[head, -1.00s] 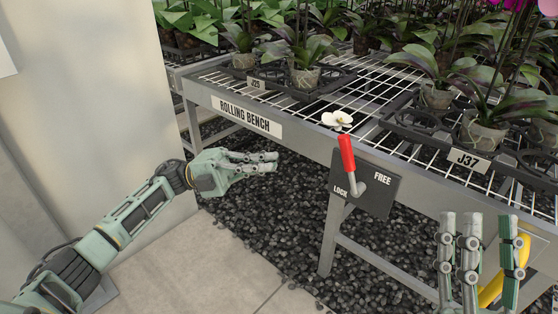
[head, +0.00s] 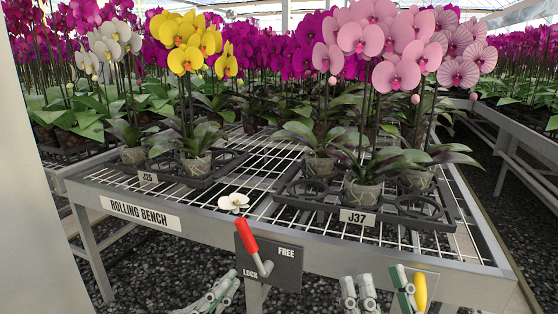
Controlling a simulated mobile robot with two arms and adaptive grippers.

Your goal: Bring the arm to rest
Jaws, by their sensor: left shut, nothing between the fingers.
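In the head view my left gripper (head: 222,290) is low at the bottom edge, left of the lever plate. Its pale green fingers are together and empty, and the rest of the arm is out of view. My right gripper (head: 382,292) points up at the bottom edge, in front of the bench's front rail. A gap shows between its paired fingers on the left and the single finger on the right, with nothing seen held there. The red-handled lever (head: 246,236) on the dark LOCK/FREE plate (head: 287,268) points up and leans left, apart from both grippers.
A yellow object (head: 420,292) is just right of my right gripper. A pale wall (head: 30,200) stands left.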

